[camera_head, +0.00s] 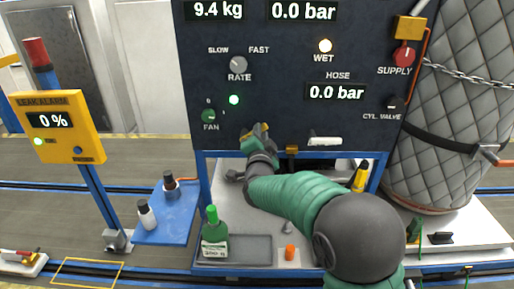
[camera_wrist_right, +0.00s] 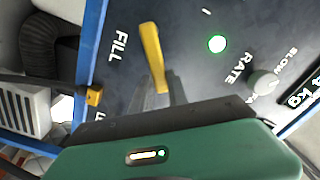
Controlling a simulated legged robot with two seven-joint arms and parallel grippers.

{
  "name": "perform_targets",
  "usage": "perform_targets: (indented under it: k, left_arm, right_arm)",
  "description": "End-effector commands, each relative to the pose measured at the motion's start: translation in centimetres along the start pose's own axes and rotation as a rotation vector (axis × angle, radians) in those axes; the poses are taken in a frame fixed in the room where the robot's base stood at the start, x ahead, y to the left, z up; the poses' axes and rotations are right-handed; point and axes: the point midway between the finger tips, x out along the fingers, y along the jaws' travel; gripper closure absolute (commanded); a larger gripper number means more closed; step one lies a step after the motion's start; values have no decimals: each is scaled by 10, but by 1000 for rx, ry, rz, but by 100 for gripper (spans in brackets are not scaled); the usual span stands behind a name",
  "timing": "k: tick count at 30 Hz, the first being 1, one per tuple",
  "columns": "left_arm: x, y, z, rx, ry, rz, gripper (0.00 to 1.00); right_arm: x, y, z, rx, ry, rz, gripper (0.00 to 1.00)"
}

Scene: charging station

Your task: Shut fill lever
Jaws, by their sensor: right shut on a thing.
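The yellow fill lever (camera_wrist_right: 152,50) sticks out from the dark panel beside the FILL label in the right wrist view. My right gripper (camera_wrist_right: 158,95) is shut on the lever's lower part in that view, with the upper part showing beyond the fingers. In the head view my right arm reaches up to the panel, and my right gripper (camera_head: 258,137) hides most of the lever. Only a bit of yellow (camera_head: 263,128) shows there. My left gripper is not in view.
The panel (camera_head: 280,80) reads 9.4 kg and 0.0 bar, with a rate knob (camera_head: 238,64) and fan knob (camera_head: 209,116) near the gripper. A green bottle (camera_head: 214,238) and an orange item (camera_head: 290,252) stand on the bench below. A padded cylinder (camera_head: 447,110) stands right.

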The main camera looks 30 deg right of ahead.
Motion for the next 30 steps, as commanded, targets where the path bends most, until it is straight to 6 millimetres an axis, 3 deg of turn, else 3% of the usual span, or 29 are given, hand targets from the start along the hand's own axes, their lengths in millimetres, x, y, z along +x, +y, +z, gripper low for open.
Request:
perform_targets:
  k: [1, 3, 15, 21, 30]
  left_arm:
    - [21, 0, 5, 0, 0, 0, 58]
    - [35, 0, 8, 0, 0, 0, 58]
    - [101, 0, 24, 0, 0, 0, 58]
    - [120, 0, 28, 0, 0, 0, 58]
    - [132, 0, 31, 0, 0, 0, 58]
  right_arm:
    - [0, 11, 7, 42, 0, -3, 100]
    - [0, 15, 7, 110, 0, -3, 100]
    - [0, 33, 12, 457, -1, -4, 100]
    - [0, 37, 14, 574, -2, -3, 100]
    - [0, 38, 14, 657, -3, -4, 100]
